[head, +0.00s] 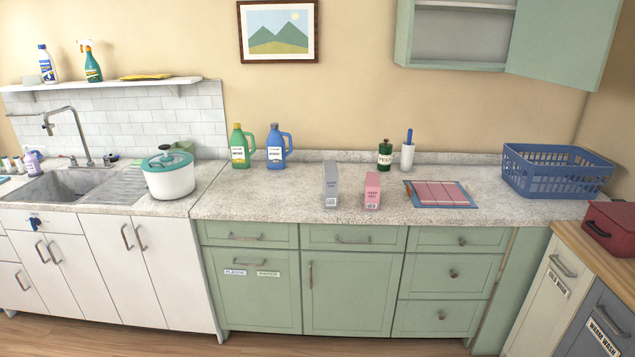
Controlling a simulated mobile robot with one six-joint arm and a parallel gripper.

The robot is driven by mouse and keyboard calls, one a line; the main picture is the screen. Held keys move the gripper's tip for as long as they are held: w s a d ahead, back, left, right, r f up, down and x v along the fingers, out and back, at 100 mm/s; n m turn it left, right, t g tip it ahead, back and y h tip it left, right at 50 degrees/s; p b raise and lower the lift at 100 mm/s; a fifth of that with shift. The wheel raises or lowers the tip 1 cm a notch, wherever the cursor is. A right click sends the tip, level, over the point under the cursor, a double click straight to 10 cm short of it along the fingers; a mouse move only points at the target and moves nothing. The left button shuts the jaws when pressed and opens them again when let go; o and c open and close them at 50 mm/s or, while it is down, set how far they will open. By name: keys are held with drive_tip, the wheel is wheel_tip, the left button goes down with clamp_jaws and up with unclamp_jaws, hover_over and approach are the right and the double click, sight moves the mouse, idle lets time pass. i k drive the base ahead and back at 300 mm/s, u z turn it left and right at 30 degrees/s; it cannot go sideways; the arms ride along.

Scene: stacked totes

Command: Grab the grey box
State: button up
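A tall, narrow grey box (331,185) stands upright on the speckled countertop (270,198), near its front edge and around the middle of the head view. A shorter pink box (372,190) stands a little to its right, apart from it. The grey box is fully in view, with nothing in front of it. My gripper is not in view.
Green (240,147) and blue (276,147) jugs stand behind left. A dark green container (385,154) and white holder (407,156) stand behind right. A blue-edged mat (408,196) and blue basket (510,172) lie further right. An open cabinet door (560,45) hangs above right.

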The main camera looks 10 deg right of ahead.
sight(331, 169)
drive_tip(key=u, duration=0.8)
drive_tip(key=i, duration=0.95)
drive_tip(key=u, duration=0.6)
